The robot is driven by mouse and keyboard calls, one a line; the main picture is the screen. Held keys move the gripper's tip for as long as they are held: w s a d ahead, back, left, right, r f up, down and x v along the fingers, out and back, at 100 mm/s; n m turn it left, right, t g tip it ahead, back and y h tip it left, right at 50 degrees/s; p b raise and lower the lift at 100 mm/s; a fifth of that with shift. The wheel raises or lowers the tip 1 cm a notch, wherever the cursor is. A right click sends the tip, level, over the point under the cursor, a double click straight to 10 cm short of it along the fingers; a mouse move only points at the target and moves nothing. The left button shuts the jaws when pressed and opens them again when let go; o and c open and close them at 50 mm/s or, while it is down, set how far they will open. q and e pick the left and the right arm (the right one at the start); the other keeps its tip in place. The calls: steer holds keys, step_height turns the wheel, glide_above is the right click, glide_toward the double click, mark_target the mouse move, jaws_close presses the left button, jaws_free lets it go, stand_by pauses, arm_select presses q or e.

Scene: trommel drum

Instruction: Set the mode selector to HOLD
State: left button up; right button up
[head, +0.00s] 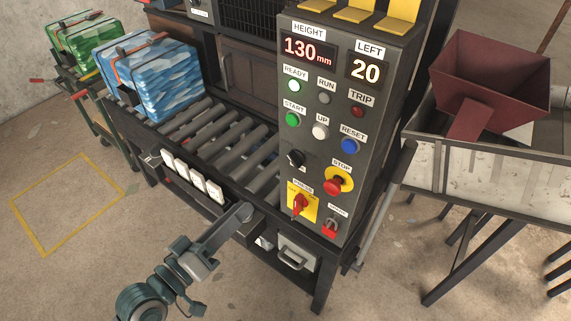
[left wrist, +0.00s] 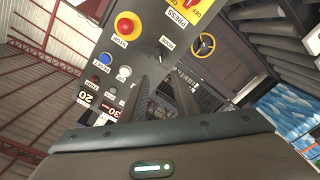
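The mode selector (head: 296,158) appears to be the small black knob on the grey control panel (head: 352,115), below the green START button. Its setting is too small to read, and its label is mostly hidden. In the left wrist view the panel (left wrist: 143,62) appears upside down, and a MODE label (left wrist: 168,43) shows beyond my fingers; I cannot make out the knob there. My left gripper (head: 205,258) is low in front of the conveyor, left of and below the panel, apart from the selector. In the wrist view its two fingers (left wrist: 163,88) are apart with nothing between them. My right gripper is out of view.
Near the selector are the red STOP button (head: 336,185), the red-and-yellow PRESS switch (head: 301,204) and the white UP button (head: 320,131). The roller conveyor (head: 215,130) carries a blue pack (head: 150,75). A grey bar (head: 385,205) stands right of the panel. Open floor lies left.

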arm_select(q)
steer(key=shift+w+d, duration=0.1)
steer(key=shift+w, duration=0.05)
steer(key=p, duration=0.5)
glide_toward(291, 161)
steer(key=x, duration=0.6)
steer(key=shift+w+d+r, duration=0.15)
steer(key=shift+w, duration=0.1)
steer(key=shift+w+d+p, duration=0.3)
steer(key=shift+w+d, duration=0.1)
steer(key=shift+w, duration=0.1)
jaws_close()
